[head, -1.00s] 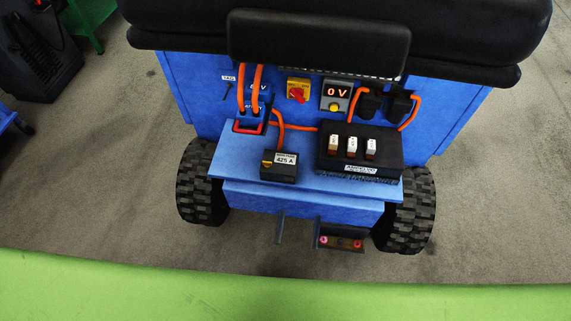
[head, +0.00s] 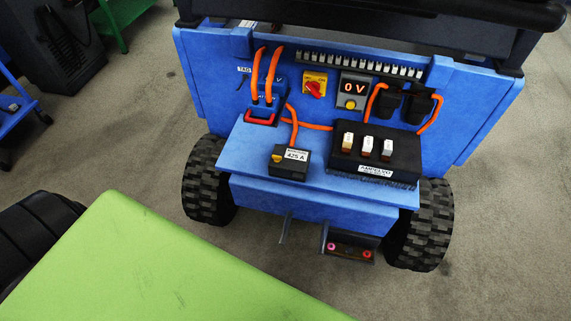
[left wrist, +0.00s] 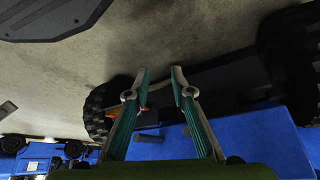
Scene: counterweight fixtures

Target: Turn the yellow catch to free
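A small yellow catch (head: 277,159) shows on the left end of the black box labelled 425 A (head: 289,163), on the blue shelf of the truck. It is too small to read its setting. In the head view neither gripper shows. In the left wrist view my left gripper (left wrist: 161,73) has its two teal fingers apart with nothing between them. It points at floor and the dark underside and tyre of a vehicle. The yellow catch cannot be made out there. My right gripper is in no view.
A green surface (head: 150,260) fills the lower left. Grey floor lies around.

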